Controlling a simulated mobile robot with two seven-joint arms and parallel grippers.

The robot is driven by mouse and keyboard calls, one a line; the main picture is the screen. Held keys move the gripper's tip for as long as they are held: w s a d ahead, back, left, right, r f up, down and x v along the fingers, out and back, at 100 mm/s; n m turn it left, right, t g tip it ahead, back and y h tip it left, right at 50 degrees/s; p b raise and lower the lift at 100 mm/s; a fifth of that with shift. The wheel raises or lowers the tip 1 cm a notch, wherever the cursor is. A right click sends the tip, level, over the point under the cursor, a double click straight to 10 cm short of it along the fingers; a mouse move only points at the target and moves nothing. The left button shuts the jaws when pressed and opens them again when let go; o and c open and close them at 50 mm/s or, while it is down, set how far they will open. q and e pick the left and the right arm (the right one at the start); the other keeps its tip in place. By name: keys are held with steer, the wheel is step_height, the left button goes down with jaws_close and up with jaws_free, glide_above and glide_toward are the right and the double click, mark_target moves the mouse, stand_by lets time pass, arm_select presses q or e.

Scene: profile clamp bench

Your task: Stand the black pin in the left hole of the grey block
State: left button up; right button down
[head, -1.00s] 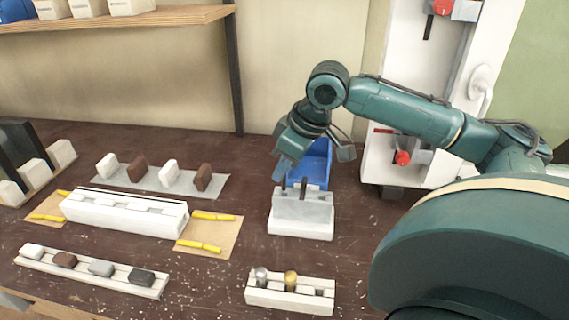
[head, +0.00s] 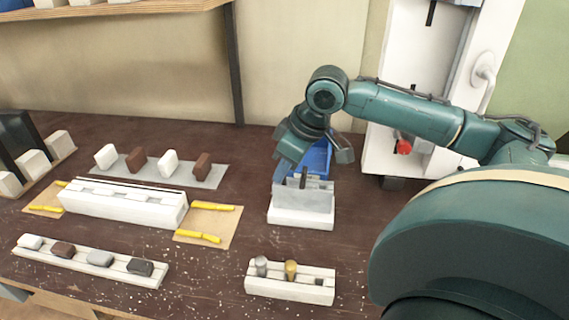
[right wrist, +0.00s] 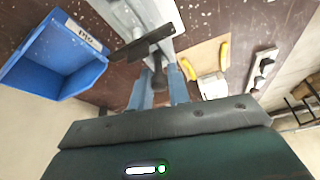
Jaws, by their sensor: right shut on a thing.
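The grey block (head: 318,203) sits on a white base (head: 302,219) on the bench. My right gripper (head: 281,178) is at the left end of its top, fingers pointing down. In the right wrist view its blue fingers (right wrist: 159,92) are shut on a black pin (right wrist: 158,76). The fingers hide that pin in the head view, and I cannot tell how far it is in the left hole. A second dark pin (head: 304,178) stands upright at the right part of the block; it also shows in the wrist view (right wrist: 146,44). My left gripper is out of view.
A blue bin (head: 318,158) stands close behind the block. A white holder with a silver and a gold pin (head: 291,270) is in front. A long white fixture (head: 125,203) with yellow-handled clamps is to the left. Bench right of the block is clear up to my arm.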

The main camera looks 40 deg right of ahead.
steer(key=shift+f, duration=0.4)
steer(key=c, duration=1.3)
jaws_free()
steer(key=shift+o, duration=0.2)
